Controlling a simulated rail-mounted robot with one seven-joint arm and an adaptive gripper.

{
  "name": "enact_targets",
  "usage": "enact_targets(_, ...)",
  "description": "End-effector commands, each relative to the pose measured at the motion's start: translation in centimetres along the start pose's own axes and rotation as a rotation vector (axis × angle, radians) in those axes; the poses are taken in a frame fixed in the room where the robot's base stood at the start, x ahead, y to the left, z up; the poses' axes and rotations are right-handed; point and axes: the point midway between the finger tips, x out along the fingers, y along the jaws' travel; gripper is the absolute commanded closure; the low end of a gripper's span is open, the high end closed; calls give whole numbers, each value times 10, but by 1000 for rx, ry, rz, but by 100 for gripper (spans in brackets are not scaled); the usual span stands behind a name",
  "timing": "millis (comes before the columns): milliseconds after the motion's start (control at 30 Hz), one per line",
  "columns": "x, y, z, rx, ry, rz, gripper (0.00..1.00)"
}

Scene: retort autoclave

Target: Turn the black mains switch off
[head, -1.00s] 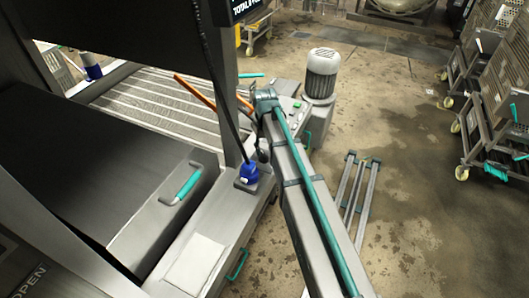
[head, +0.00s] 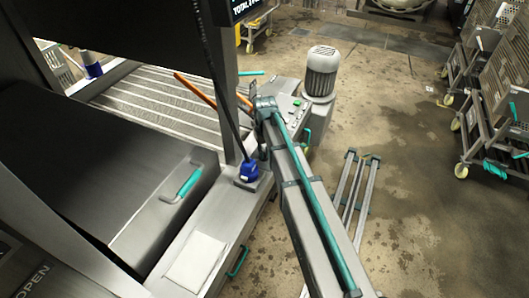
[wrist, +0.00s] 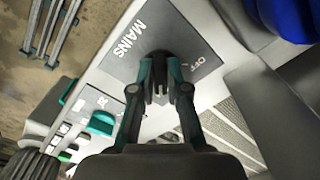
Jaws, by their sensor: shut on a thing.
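The black mains switch (wrist: 155,57) sits on a dark grey plate (wrist: 183,40) marked MAINS and OFF in the wrist view. Only part of the switch shows between and behind my fingertips. My gripper (wrist: 159,88) is shut on it, with one teal-and-black finger on either side. The OFF lettering lies to the right of the fingertips and the MAINS lettering to the upper left. In the head view my arm covers the switch area, so the switch and the fingertips are hidden there.
A blue fitting (head: 248,172) stands close to my arm, and its blue part shows at the upper right of the wrist view (wrist: 292,18). A teal-handled control (wrist: 101,123) is left of my gripper. A grey motor (head: 321,73) stands behind the arm.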

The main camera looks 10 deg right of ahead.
Motion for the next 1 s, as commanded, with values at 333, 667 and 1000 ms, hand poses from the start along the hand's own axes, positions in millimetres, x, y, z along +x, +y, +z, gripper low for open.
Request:
enact_targets(333,0,0,0,-30,0,0,100)
enact_targets(667,0,2,-1,-216,0,0,100)
enact_targets(1000,0,4,-1,-532,0,0,100)
